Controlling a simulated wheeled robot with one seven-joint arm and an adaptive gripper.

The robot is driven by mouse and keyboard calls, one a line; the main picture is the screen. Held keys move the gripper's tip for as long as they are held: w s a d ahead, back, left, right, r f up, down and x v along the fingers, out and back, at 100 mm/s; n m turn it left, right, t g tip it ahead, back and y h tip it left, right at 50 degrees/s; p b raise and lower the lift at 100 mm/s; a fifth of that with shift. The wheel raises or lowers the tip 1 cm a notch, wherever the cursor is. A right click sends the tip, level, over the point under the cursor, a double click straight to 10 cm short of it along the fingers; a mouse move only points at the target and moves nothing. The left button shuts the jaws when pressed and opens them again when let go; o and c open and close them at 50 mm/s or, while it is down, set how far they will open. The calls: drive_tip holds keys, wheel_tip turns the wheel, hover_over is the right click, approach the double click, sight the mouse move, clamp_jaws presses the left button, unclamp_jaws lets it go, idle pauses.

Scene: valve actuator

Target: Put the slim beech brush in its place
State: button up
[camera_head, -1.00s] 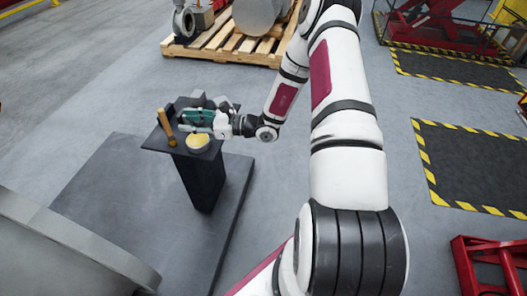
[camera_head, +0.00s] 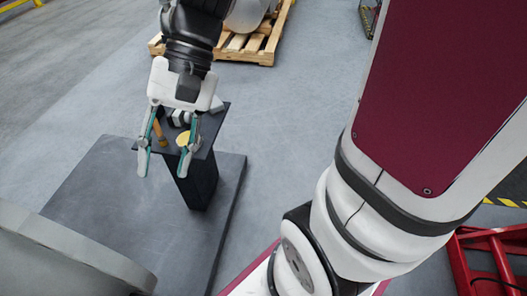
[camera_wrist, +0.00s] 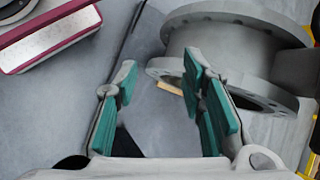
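My gripper (camera_head: 164,168) is open in the head view, fingers pointing down, in front of a small black stand as seen from there. Between its fingers I see a brush with a brown-orange handle (camera_head: 160,129) on the stand; whether this is the slim beech brush is unclear. In the wrist view my gripper (camera_wrist: 160,72) is open with teal pads apart and nothing held. A small tan piece (camera_wrist: 169,87) shows at the lower edge of a grey flange, partly hidden by a finger; I cannot tell what it is.
The black stand (camera_head: 199,184) also carries a yellow-topped round tin (camera_head: 184,138) and grey pieces. A large grey flanged valve body (camera_wrist: 225,55) fills the wrist view's right. A wooden pallet (camera_head: 262,45) stands behind, and red metal frames (camera_head: 490,260) lower right.

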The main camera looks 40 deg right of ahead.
drive_tip(key=s+d+r+n+t+h, duration=0.2)
drive_tip(key=s+d+n+h, duration=0.3)
drive_tip(key=s, duration=0.7)
drive_tip(key=d+t+h, duration=0.1)
drive_tip(key=d+h, duration=0.1)
drive_tip(key=d, duration=0.2)
drive_tip(key=shift+s, duration=0.35)
drive_tip(key=shift+d+r, duration=0.1)
wheel_tip(320, 180, up, 18)
drive_tip(key=t+p, duration=0.3)
drive_tip(key=p, duration=1.3)
